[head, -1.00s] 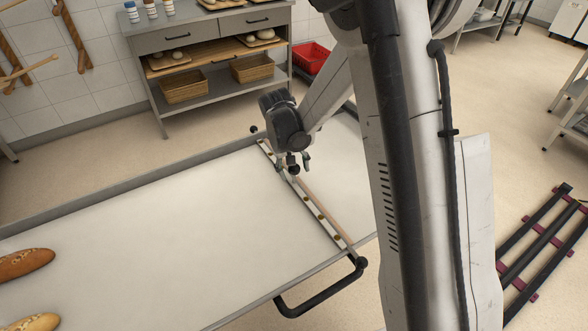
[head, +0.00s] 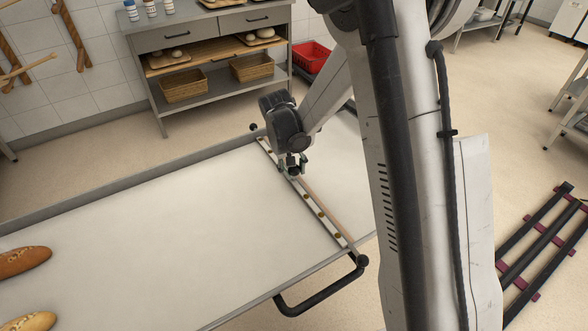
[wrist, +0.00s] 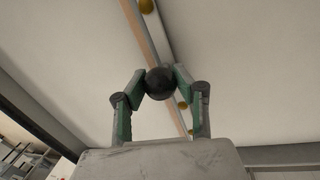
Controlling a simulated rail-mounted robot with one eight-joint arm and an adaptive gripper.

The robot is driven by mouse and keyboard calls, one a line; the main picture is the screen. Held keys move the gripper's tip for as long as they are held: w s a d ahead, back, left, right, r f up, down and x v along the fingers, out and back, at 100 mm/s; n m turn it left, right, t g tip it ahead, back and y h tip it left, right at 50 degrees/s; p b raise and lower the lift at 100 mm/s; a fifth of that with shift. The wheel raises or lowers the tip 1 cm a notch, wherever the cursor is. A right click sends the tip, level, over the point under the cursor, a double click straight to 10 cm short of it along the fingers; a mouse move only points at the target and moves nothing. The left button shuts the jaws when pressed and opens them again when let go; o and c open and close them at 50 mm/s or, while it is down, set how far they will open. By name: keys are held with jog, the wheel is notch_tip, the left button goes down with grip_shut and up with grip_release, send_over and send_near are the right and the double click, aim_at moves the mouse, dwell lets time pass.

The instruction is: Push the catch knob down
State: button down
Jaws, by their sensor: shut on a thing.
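The catch knob (wrist: 160,83) is a dark round ball in the wrist view. It sits between the fingertips of my gripper (wrist: 158,86), which is shut on it with a green-lined finger on each side. In the head view my gripper (head: 293,167) is low over the crossbar (head: 318,208), a pale strip with brass studs and a wooden edge that spans the light loader bed (head: 170,225). The knob is small and mostly hidden by the fingers there.
Two bread loaves (head: 22,261) lie at the bed's left end. A black handle (head: 318,292) sticks out at the near edge. A grey cabinet (head: 215,60) with baskets and a red crate (head: 313,58) stand behind. The bed's middle is clear.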

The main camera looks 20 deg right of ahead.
jog(key=shift+f, duration=0.2)
jog(key=c, duration=1.3)
grip_release()
jog(key=shift+o, duration=0.2)
notch_tip(320, 180, up, 12)
jog(key=a, duration=0.2)
jog(key=shift+a, duration=0.15)
jog(key=shift+f, duration=0.1)
jog(key=shift+s, duration=0.1)
jog(key=s+d+r+t+y+p, duration=0.1)
jog(key=s+d+r+t, duration=0.15)
jog(key=s+r, duration=1)
jog(key=s+t+y+p, duration=0.1)
jog(key=s+t, duration=0.3)
jog(key=s, duration=0.9)
jog(key=shift+s+r+t, duration=0.3)
jog(key=shift+s+t, duration=0.05)
